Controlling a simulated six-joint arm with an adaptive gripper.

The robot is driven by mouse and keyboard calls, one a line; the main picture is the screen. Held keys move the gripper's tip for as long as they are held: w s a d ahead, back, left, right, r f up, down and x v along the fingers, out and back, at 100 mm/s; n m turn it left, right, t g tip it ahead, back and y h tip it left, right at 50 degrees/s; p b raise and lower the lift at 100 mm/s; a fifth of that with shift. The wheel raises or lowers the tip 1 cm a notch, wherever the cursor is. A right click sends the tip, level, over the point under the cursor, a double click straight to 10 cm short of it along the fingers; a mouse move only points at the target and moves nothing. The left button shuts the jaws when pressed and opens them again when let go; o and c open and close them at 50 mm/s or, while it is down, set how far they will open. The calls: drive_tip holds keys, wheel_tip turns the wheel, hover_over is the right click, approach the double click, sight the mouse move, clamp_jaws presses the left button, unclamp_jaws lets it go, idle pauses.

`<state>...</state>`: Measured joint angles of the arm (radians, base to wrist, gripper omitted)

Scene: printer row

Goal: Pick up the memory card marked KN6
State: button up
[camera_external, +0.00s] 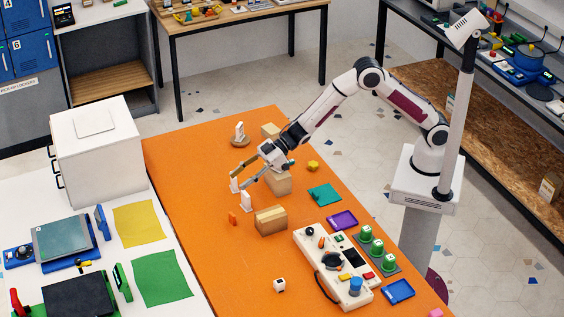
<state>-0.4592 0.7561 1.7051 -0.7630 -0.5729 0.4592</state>
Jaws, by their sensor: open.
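My gripper (240,193) is open above the left part of the orange table, with its two pale fingertips apart and nothing visible between them. No marking KN6 is legible in this view, so I cannot tell which thing is the memory card. A small orange-red piece (232,218) lies on the orange surface just below and left of the fingertips. A small white block with a dark mark (279,285) lies farther toward the front. The area directly under the gripper is partly hidden by its fingers.
Cardboard boxes (271,220) stand near my gripper. A control panel (335,267) with knobs, a purple tray (342,219) and a blue tray (398,291) are at right. A yellow block (313,165) lies near a teal mat (324,195). The front left of the orange table is clear.

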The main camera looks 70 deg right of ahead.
drive_tip(key=shift+n+g+y, duration=0.3)
drive_tip(key=shift+g+y, duration=0.1)
drive_tip(key=shift+y, duration=0.1)
drive_tip(key=a+f, duration=0.1)
drive_tip(key=s+a+f, duration=0.1)
drive_tip(key=a+f, duration=0.1)
drive_tip(key=shift+s+a, duration=0.2)
drive_tip(key=shift+s, duration=0.05)
drive_tip(key=shift+f, duration=1.7)
drive_tip(key=shift+f, duration=0.1)
